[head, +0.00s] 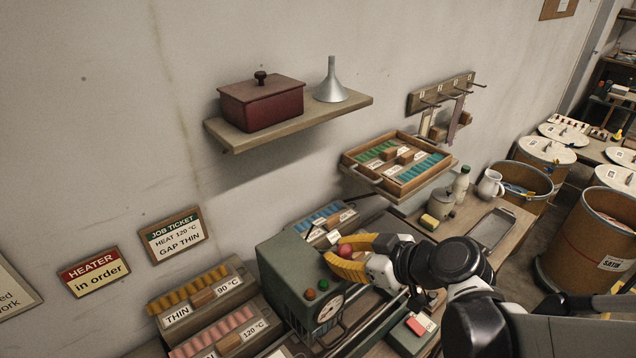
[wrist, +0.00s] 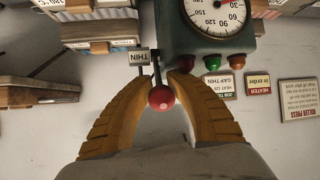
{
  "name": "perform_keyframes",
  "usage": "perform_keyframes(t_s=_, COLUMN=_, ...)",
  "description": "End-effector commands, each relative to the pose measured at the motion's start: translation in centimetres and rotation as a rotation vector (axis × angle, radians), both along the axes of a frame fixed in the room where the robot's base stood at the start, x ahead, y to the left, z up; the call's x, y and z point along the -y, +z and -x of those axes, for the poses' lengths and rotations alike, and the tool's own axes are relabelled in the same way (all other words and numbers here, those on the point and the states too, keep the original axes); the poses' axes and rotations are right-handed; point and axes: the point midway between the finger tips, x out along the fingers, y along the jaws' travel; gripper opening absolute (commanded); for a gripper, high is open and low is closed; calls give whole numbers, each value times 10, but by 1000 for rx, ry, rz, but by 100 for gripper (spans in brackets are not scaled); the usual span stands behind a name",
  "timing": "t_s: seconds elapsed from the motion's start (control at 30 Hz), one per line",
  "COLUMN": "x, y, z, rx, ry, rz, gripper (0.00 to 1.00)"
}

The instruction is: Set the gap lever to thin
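The gap lever has a red ball knob (wrist: 161,98) on a thin dark shaft. In the wrist view the shaft rises beside a small plate reading THIN (wrist: 139,57). Whether a finger touches the shaft is unclear.
The housing carries a dial (wrist: 217,14) and coloured lamps. A job ticket (head: 173,235) on the wall reads heat 120 °C, gap thin. Labelled sample racks (head: 205,297) stand left of the press. A wooden tray (head: 399,163) and a shelf (head: 290,117) are above and behind.

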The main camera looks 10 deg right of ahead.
Motion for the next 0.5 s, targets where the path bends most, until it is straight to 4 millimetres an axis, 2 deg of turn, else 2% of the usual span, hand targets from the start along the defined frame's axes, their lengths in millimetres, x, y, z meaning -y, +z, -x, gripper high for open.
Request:
perform_keyframes(t_s=0.03, x=0, y=0, z=0, rx=0, ry=0, rz=0, gripper=35)
perform_keyframes(t_s=0.07, x=0, y=0, z=0, rx=0, ry=0, rz=0, gripper=44)
perform_keyframes(t_s=0.1, x=0, y=0, z=0, rx=1, ry=0, rz=-1, gripper=49)
perform_keyframes(t_s=0.5, x=4, y=4, z=3, rx=1, ry=-3, rz=0, gripper=49)
